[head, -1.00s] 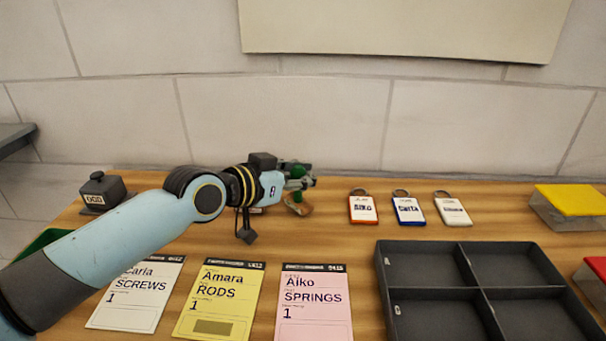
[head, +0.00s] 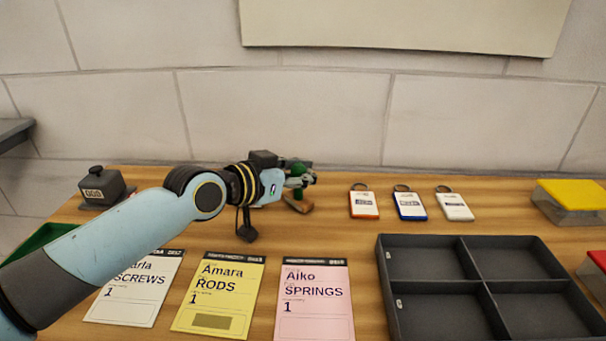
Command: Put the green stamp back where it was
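The green stamp (head: 299,171) shows as a green knob at my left gripper (head: 303,179), near the back of the wooden bench. The gripper's fingers are around the stamp's handle, and they hide part of it. A brown wooden piece (head: 302,205) shows just below the fingers; I cannot tell whether it is the stamp's base or a separate stand. I also cannot tell whether the stamp touches the bench. My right gripper is not in view.
A dark block with a knob (head: 101,187) stands at the back left. Three cards, white (head: 135,290), yellow (head: 217,295) and pink (head: 315,300), lie in front. Three key tags (head: 409,205) lie right of the gripper. A grey divided tray (head: 459,262) and a yellow-lidded box (head: 573,198) are at right.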

